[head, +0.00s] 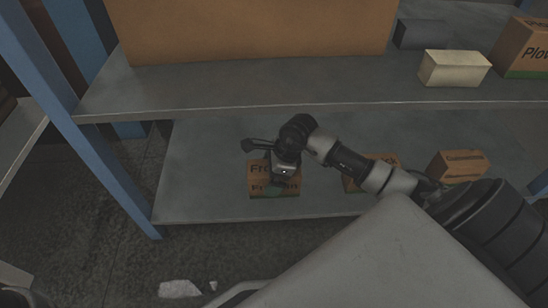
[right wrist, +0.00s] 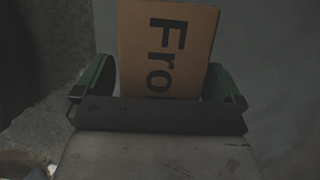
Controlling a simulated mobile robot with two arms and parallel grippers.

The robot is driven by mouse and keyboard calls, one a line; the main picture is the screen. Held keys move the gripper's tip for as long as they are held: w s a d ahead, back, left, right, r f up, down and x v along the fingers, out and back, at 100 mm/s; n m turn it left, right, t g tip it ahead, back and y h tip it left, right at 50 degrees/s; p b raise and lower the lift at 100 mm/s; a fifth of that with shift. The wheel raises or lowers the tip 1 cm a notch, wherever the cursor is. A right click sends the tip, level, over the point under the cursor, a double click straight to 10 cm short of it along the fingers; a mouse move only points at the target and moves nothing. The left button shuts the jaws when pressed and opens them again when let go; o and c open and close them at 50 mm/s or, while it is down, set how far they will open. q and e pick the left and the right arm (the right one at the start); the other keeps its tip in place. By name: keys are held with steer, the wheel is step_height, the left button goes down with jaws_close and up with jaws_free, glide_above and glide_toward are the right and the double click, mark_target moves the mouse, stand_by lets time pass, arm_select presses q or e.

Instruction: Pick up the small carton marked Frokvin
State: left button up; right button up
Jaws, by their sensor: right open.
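The small brown Frokvin carton (head: 262,188) stands on the lower shelf near its front edge, its lettering partly hidden by my gripper in the head view. In the right wrist view the carton (right wrist: 168,45) shows the letters "Fro" and sits between the two fingers. My right gripper (head: 272,152) is at the carton's top in the head view. It is open, with one finger on each side of the carton in the right wrist view (right wrist: 160,85). Whether the fingers touch it cannot be told. My left gripper is not in view.
On the lower shelf (head: 215,150), a carton (head: 356,184) stands partly behind my right arm, and another (head: 460,165) stands further right. The upper shelf (head: 300,92) overhangs behind my gripper. A blue post (head: 95,150) stands at left. The shelf left of the carton is clear.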

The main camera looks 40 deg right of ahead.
stand_by(0.4)
steer(key=c, duration=1.3)
